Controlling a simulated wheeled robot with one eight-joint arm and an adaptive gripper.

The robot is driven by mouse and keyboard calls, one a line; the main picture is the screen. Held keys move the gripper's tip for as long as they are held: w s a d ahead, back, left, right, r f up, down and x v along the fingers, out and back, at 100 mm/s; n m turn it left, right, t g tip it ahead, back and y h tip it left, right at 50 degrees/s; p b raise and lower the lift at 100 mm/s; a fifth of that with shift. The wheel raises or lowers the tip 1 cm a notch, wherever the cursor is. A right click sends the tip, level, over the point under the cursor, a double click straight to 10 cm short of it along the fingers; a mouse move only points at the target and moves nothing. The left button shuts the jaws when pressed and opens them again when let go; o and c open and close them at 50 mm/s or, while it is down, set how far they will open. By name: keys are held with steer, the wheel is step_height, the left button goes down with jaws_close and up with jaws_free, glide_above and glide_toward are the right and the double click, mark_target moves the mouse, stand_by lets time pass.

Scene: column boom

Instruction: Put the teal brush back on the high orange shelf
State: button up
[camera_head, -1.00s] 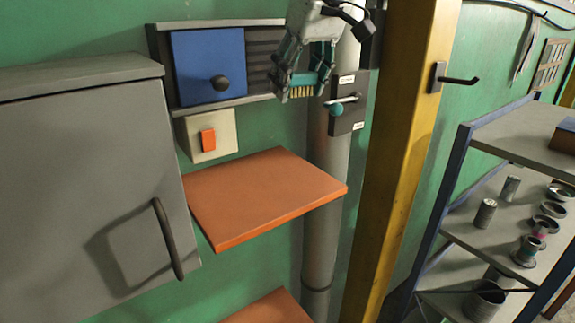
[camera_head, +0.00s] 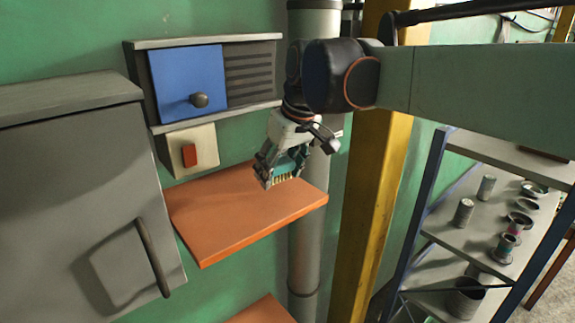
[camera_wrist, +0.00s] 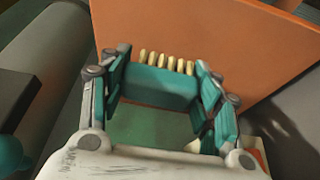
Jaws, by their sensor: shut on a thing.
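My gripper (camera_head: 281,172) is shut on the teal brush (camera_head: 290,165). In the wrist view the brush (camera_wrist: 158,85) lies crosswise between the two fingers, with its pale bristles pointing away from my palm. The high orange shelf (camera_head: 225,215) is the upper of two orange boards, and its top looks empty. In the head view the gripper and brush overlap the shelf's back right part; the bristles appear above its surface, and I cannot tell whether they touch. The shelf (camera_wrist: 235,45) also fills the top of the wrist view beyond the bristles.
A grey cabinet (camera_head: 70,200) with a handle stands left of the shelf. Above are a blue-doored panel (camera_head: 187,80) and a red switch (camera_head: 189,155). A grey pipe (camera_head: 305,245) and yellow post (camera_head: 362,230) stand right. A lower orange shelf (camera_head: 262,312) is below.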

mark_target(280, 180)
steer(key=f, duration=0.2)
steer(key=s+f, duration=0.1)
steer(key=shift+a+f+p, duration=0.25)
steer(key=shift+f+p, duration=0.05)
steer(key=shift+p, duration=0.1)
steer(key=shift+s, duration=0.1)
steer(key=shift+f, duration=0.15)
